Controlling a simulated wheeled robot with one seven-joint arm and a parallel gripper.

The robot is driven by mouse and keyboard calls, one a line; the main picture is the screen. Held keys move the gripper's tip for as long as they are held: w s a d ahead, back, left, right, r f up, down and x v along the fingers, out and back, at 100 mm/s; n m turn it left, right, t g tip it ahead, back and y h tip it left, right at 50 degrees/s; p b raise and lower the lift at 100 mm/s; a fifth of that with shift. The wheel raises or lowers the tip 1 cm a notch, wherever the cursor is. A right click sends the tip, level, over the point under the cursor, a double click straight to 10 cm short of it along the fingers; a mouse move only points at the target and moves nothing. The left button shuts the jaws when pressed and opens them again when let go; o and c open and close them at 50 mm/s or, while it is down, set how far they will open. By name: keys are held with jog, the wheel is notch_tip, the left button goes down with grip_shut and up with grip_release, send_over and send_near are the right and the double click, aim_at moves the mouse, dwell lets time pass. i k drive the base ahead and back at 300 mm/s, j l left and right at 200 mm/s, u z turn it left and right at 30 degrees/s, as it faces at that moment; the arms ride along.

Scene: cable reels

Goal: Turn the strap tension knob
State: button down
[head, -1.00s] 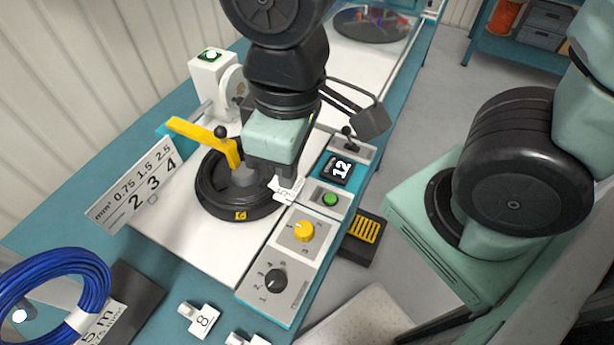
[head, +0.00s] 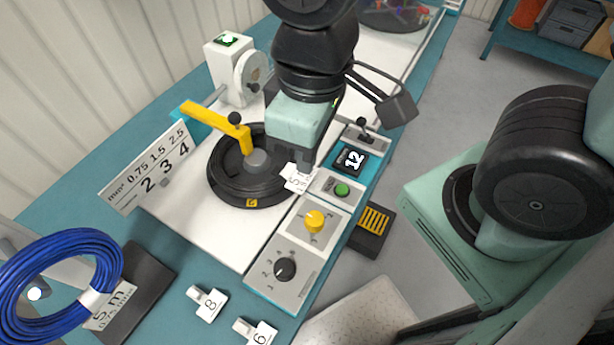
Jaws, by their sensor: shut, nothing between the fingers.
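The control panel (head: 300,248) carries a yellow knob (head: 315,220) and, nearer the front, a black knob (head: 285,268) with a number scale around it. The small lettering is too blurred to tell which one is the strap tension knob. My gripper (head: 302,168) is shut and points down beside the panel's upper left edge, above and behind the yellow knob in the picture and apart from both knobs. A white tag marked 5 (head: 296,179) shows just below the fingertips. My fingers partly hide the area behind them.
A black reel (head: 230,198) with a yellow arm (head: 215,122) is left of my gripper. A green button (head: 342,189) and a display reading 12 (head: 353,159) sit up the panel. A blue cable coil (head: 50,285) and tags 8 (head: 208,303) and 6 (head: 257,332) lie in front.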

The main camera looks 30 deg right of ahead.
aim_at(284, 271)
jog(key=u, duration=0.35)
jog(key=k+u, duration=0.15)
jog(key=l+u, duration=0.5)
jog(key=k+j, duration=0.1)
jog(key=k, duration=0.65)
